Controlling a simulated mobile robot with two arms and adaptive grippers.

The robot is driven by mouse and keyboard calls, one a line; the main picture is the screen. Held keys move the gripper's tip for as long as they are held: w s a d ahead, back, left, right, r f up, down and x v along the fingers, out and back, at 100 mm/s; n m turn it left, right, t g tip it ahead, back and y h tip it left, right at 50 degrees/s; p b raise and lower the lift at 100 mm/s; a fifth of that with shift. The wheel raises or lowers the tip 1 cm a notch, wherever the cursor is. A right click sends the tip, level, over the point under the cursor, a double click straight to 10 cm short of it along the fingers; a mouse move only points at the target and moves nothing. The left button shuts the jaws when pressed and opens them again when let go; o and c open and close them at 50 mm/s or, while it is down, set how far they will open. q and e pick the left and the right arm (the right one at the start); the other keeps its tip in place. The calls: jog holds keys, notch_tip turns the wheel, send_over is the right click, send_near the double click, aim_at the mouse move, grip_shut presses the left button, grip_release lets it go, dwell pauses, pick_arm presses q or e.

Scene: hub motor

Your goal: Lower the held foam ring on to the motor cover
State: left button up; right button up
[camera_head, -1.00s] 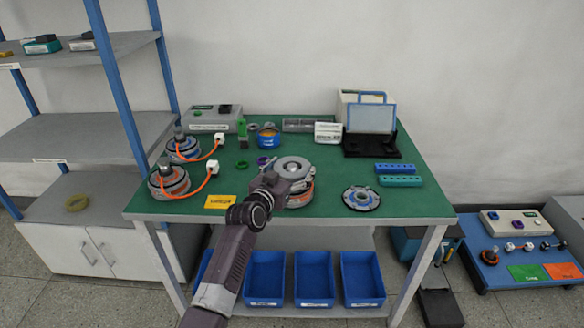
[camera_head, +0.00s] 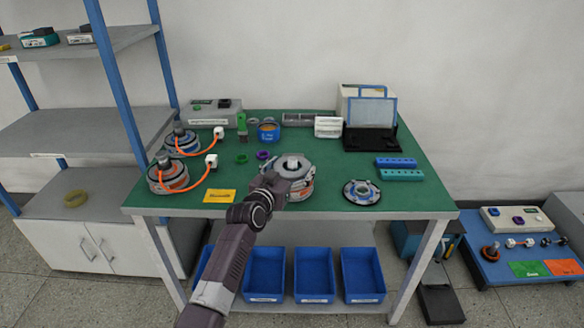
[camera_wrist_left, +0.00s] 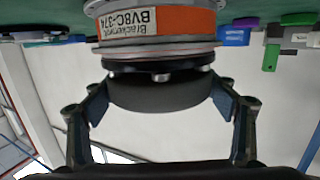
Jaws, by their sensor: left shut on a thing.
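The motor (camera_head: 303,188) stands on the green bench, right of my left gripper (camera_head: 277,184). In the left wrist view, which looks upside down, the motor (camera_wrist_left: 155,22) shows an orange label and a black motor cover (camera_wrist_left: 125,66). The dark grey foam ring (camera_wrist_left: 160,93) sits between the two fingers of my left gripper (camera_wrist_left: 160,90), shut on it. The ring is level and very close over the cover. A short silver stub shows between them; whether ring and cover touch is hard to tell. My right gripper is out of view.
Two motors with orange cables (camera_head: 168,178) stand at the bench's left, near a yellow card (camera_head: 220,196). Green and purple rings (camera_head: 262,155) lie behind the motor.

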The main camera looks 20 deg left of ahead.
pick_arm(q)
jog(key=shift+f, duration=0.2)
jog(key=o, duration=0.9)
jog(key=s, duration=0.4)
jog(key=s+a+r, duration=0.1)
jog(key=s, duration=0.6)
jog(key=shift+s+a+r, duration=0.15)
jog(key=shift+s+r, duration=0.15)
jog(key=shift+s, duration=0.1)
jog(key=shift+f, duration=0.1)
